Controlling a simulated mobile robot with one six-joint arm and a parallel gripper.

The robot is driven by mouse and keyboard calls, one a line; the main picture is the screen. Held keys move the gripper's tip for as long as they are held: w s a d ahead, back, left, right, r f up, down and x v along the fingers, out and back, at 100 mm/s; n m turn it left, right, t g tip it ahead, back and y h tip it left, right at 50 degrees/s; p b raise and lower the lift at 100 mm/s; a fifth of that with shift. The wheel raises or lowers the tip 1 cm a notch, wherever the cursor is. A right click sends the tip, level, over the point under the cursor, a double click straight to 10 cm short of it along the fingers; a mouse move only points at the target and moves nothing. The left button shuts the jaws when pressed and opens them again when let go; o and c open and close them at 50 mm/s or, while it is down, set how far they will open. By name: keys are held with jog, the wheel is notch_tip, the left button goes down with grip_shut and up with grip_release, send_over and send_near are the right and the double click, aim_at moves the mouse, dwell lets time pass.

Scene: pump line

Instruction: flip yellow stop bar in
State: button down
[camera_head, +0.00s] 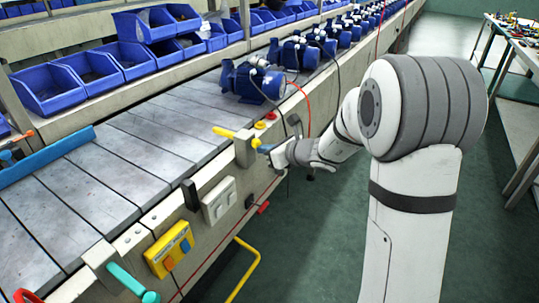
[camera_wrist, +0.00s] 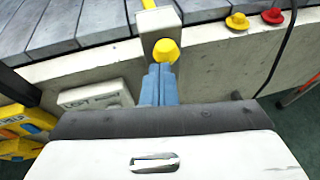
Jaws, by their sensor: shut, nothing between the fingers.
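The yellow stop bar (camera_head: 225,132) is mounted on a pale block (camera_head: 245,149) at the belt's near edge. Its long end reaches from the block out over the belt. Its rounded yellow knob (camera_wrist: 166,50) is on my side of the block, and a short piece of the bar shows beyond the block in the wrist view. My gripper (camera_head: 266,148) has blue fingers, which are shut and empty. In the wrist view the fingertips (camera_wrist: 162,68) are right at the knob and overlap its lower edge; I cannot tell whether they touch it.
Blue pumps (camera_head: 252,82) stand on the conveyor (camera_head: 130,150) beyond the bar. A yellow button (camera_head: 260,125) and a red button (camera_head: 271,115) sit beside the block. A grey switch box (camera_head: 218,200) and yellow control box (camera_head: 170,250) are on the belt's side. The floor (camera_head: 300,240) nearby is clear.

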jog(key=shift+w+r, duration=0.2)
jog(key=s+f+v, duration=0.1)
jog(key=f+v, duration=0.1)
jog(key=v, duration=1.1)
jog(key=shift+s+d+f+p, duration=0.15)
jog(key=shift+d+f+p, duration=0.05)
jog(key=shift+d+p, duration=0.2)
